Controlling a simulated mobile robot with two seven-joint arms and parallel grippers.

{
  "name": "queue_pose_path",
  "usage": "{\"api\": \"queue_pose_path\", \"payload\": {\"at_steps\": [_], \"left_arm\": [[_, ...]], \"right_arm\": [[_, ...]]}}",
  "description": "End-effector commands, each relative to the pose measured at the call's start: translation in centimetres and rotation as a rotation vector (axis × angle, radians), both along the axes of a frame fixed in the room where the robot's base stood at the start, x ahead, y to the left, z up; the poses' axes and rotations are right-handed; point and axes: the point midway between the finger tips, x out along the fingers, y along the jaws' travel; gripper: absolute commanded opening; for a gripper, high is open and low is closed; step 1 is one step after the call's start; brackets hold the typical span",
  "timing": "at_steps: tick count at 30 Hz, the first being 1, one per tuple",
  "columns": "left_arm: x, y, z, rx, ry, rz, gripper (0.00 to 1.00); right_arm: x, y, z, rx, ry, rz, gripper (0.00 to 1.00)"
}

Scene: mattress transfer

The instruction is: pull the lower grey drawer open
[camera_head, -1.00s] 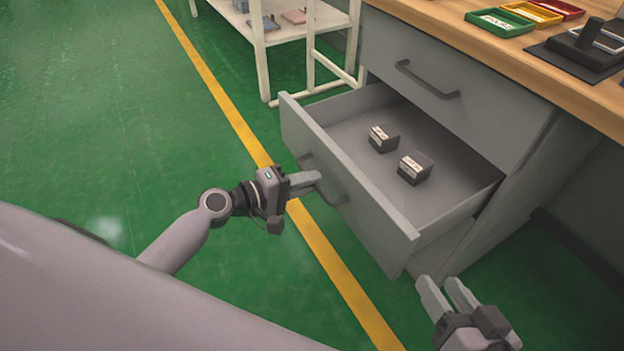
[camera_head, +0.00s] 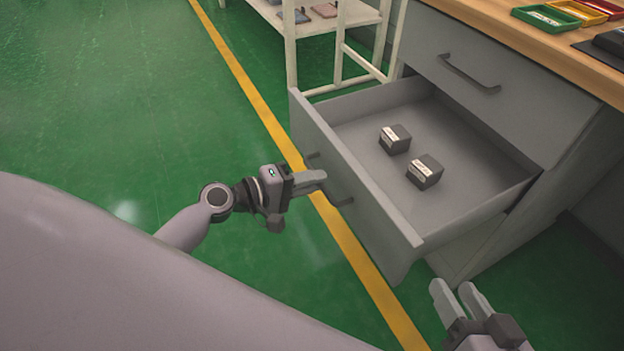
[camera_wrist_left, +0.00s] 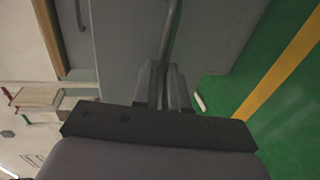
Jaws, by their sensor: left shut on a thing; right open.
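The lower grey drawer (camera_head: 372,215) stands well out from the cabinet, its inside showing. Two small dark boxes with white labels, one (camera_head: 395,139) farther back and one (camera_head: 425,171) nearer, sit on its floor. My left gripper (camera_head: 318,181) is at the drawer's front, shut on its dark bar handle (camera_head: 341,202). In the left wrist view the handle (camera_wrist_left: 172,35) runs in between the fingers (camera_wrist_left: 166,88). My right gripper (camera_head: 458,296) is open and empty, low in front of the cabinet and apart from the drawer.
The upper drawer (camera_head: 500,75) is shut beneath the wooden worktop (camera_head: 520,45). Green and other coloured trays (camera_head: 546,18) stand on top. A white shelf rack (camera_head: 340,50) stands behind. Green floor with a yellow line (camera_head: 262,105) is clear at left.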

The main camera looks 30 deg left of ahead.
Motion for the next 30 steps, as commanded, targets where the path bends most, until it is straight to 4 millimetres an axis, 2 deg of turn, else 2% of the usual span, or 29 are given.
{"api": "queue_pose_path", "payload": {"at_steps": [3,4,6,17,30], "left_arm": [[0.0,0.0,0.0,0.0,0.0,-0.001,0.0],[0.0,0.0,0.0,0.0,0.0,-0.001,0.16],[0.0,0.0,0.0,0.0,0.0,-0.001,0.38],[-0.2,0.2,0.1,0.001,0.001,0.0,0.38],[-4.5,3.5,1.2,0.0,0.002,-0.001,0.38]], "right_arm": [[0.0,-0.1,0.0,-0.002,0.0,0.0,0.46],[0.0,-0.1,0.0,-0.002,0.0,0.0,0.46],[0.0,-0.1,0.0,-0.002,0.0,0.0,0.46],[0.0,-0.1,0.0,-0.001,0.0,-0.001,0.46],[0.1,0.1,0.4,0.006,0.011,-0.002,0.46]]}}
